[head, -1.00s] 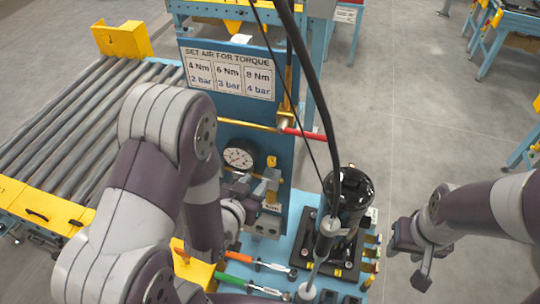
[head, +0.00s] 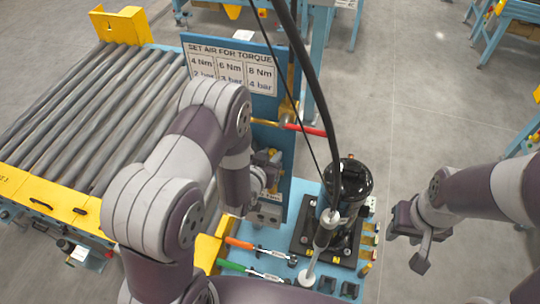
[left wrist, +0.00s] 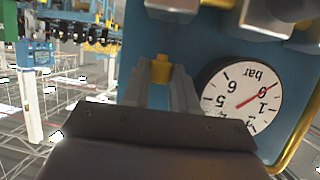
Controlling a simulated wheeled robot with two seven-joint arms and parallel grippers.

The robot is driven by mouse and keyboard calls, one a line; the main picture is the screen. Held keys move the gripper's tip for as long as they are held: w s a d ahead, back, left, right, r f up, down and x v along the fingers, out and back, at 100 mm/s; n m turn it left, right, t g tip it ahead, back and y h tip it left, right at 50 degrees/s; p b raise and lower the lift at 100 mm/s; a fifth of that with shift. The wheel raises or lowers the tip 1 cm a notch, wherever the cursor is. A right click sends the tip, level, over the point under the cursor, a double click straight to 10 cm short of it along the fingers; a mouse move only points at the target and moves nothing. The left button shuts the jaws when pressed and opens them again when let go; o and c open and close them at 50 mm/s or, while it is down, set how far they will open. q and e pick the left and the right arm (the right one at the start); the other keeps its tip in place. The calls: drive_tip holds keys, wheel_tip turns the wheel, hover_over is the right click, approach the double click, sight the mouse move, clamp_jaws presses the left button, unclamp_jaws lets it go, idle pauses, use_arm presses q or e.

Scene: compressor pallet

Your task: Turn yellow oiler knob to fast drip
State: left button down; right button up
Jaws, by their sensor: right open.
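The yellow oiler knob (left wrist: 160,68) is a small yellow block on the blue panel, between my left gripper's fingertips in the left wrist view. My left gripper (left wrist: 160,82) has a finger on each side of it; whether they touch it is unclear. In the head view my left gripper (head: 268,175) is at the panel's lower part, and the arm largely hides the knob area. My right gripper (head: 406,238) is open and empty, right of the bench and away from the panel.
A white pressure gauge (left wrist: 240,97) appears upside down beside the fingers, with its red needle near 0–1. A black compressor (head: 352,185) and a hanging tool stand right of the panel. Orange (head: 255,247) and green (head: 250,270) handled tools lie in front. A roller conveyor (head: 95,110) fills the left.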

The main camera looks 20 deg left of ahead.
use_arm(q)
drive_tip(key=shift+d, duration=0.1)
drive_tip(key=shift+d+n+y+b, duration=0.2)
drive_tip(key=shift+n+y+b, duration=0.4)
drive_tip(key=shift+n+y, duration=0.45)
drive_tip(key=shift+d+n+y+b, duration=0.15)
drive_tip(key=shift+n+y+b, duration=0.25)
drive_tip(key=shift+n+y, duration=0.7)
drive_tip(key=shift+d+n+g+y, duration=0.1)
drive_tip(key=shift+n+g+y, duration=0.2)
drive_tip(key=shift+n+y, duration=0.65)
drive_tip(key=shift+r+y, duration=0.1)
drive_tip(key=shift+y, duration=0.4)
drive_tip(key=c, duration=1.2)
unclamp_jaws()
drive_tip(key=shift+s, duration=0.1)
